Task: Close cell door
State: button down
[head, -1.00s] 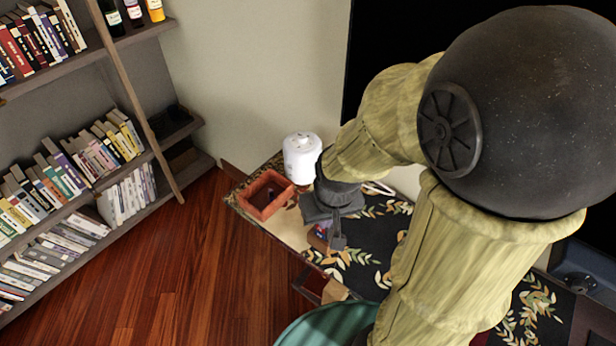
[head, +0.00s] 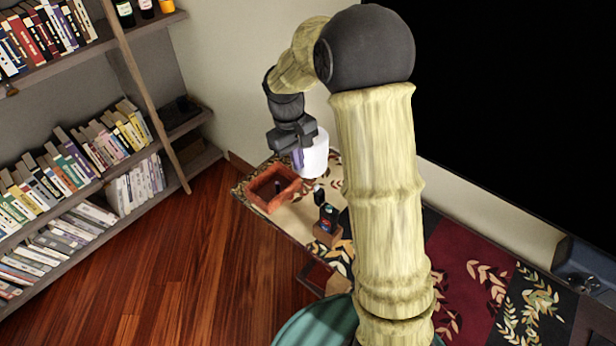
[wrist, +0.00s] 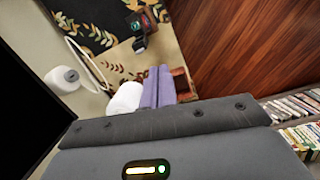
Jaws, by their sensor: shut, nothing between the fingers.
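No door that I can surely name as the cell door shows. A low dark red-brown open compartment (head: 317,274), with a tan panel (head: 338,285) at its right, is partly hidden by my arm at the near edge of the tabletop; it may be the cell. My gripper (head: 298,160) is raised in front of the white canister (head: 316,160). Its purple fingers (wrist: 158,88) are shut together and empty in the wrist view, with the canister (wrist: 124,99) beside them.
An orange-red open box (head: 270,190) stands left of the canister. A small brown box (head: 328,232) with dark items on it stands nearer. A white roll (wrist: 62,80) and a thin ring (wrist: 85,65) show in the wrist view. Bookshelves (head: 95,165) stand left; wooden floor is clear.

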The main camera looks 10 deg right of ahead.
aim_at(319, 195)
jog(key=w+f+n+g+h, duration=0.1)
jog(key=w+f+n+g, duration=0.1)
jog(key=w, duration=0.8)
jog(key=shift+a+f+g+h, duration=0.3)
jog(key=shift+a+f+g, duration=0.2)
jog(key=shift+f, duration=0.25)
jog(key=shift+f+p, duration=0.15)
jog(key=shift+p, duration=0.15)
jog(key=s+d+f+p, duration=0.3)
jog(key=s+f, duration=0.3)
jog(key=f, duration=0.2)
jog(key=shift+s+d+f+p, duration=0.15)
jog(key=shift+d+p, duration=0.15)
jog(key=shift+d, duration=0.55)
jog(key=shift+d, duration=0.15)
